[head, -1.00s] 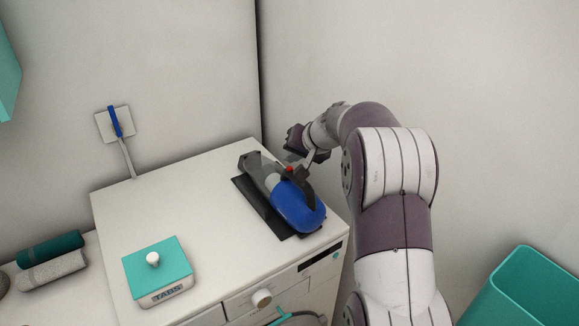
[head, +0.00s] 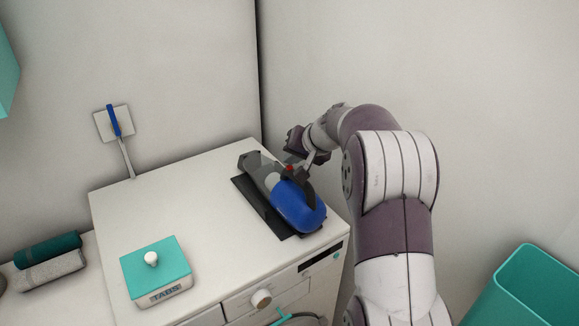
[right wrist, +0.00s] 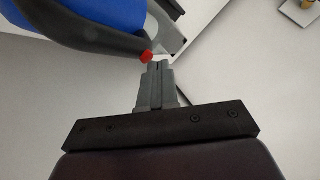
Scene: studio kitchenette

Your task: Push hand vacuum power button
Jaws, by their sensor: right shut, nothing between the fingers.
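The hand vacuum (head: 297,206), blue and grey with a dark handle, lies on a dark mat (head: 246,194) on top of the white appliance. Its red power button (head: 289,168) shows on the handle; the red button also shows in the right wrist view (right wrist: 146,57). My right gripper (head: 306,163) is beside the button, at the handle. In the right wrist view its fingers (right wrist: 157,68) are together and empty, with the tips right at the button; I cannot tell whether they touch it. My left gripper is not in view.
A teal box (head: 156,268) with a white knob stands at the appliance's front left. Rolled towels (head: 50,262) lie further left. A teal bin (head: 535,290) stands at the lower right. The appliance top's middle is clear.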

